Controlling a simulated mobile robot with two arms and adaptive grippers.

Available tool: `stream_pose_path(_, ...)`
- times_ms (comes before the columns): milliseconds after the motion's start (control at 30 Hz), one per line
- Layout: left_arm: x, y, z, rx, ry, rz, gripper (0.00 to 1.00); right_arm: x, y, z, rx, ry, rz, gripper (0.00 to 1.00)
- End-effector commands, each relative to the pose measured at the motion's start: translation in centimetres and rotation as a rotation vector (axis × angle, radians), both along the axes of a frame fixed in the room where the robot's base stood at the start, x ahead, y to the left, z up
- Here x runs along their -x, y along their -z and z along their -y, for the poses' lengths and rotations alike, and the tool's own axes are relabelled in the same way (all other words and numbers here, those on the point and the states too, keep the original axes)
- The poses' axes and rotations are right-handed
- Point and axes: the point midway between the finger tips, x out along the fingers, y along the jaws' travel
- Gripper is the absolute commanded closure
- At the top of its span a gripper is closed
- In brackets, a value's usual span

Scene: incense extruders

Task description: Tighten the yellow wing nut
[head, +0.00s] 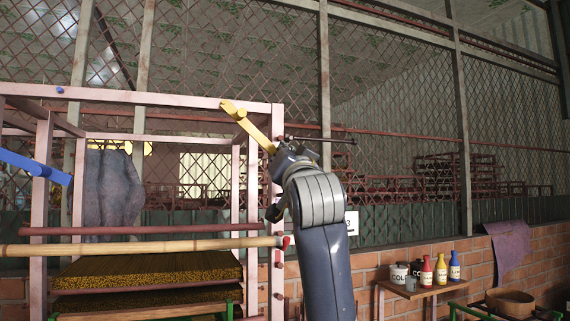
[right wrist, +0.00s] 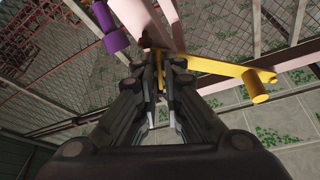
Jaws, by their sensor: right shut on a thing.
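The yellow wing nut (head: 246,122) is at the upper right corner of a pink frame, with one long arm slanting up to the left. In the right wrist view, its yellow arm (right wrist: 225,70) extends to the right and ends in a round knob. My right gripper (head: 278,152) reaches up from below to the wing nut. In the right wrist view, my right gripper (right wrist: 160,82) is shut, with a yellow part of the nut between its fingers. The fingers partly hide the nut's centre. My left gripper is not in view.
The pink frame (head: 150,97) holds stacked trays of incense sticks (head: 150,268). A bamboo pole (head: 140,246) crosses its front. A blue bar (head: 35,167) is at the left, and a purple part (right wrist: 108,28) is near my right gripper. Bottles stand on a small table (head: 425,289).

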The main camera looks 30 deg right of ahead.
Motion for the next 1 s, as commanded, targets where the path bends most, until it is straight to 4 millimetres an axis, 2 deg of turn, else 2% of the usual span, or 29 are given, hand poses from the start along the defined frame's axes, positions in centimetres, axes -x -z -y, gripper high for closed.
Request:
stream_pose_path(200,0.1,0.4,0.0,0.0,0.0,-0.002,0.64,0.0,-0.2,-0.3,-0.202,-0.005,0.052,1.0)
stream_pose_path(467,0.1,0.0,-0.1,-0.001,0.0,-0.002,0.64,0.0,-0.4,-0.3,-0.442,-0.003,0.108,1.0)
stream_pose_path(1000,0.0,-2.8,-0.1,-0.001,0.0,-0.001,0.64,0.0,-0.6,-0.2,-0.892,0.003,0.216,1.0)
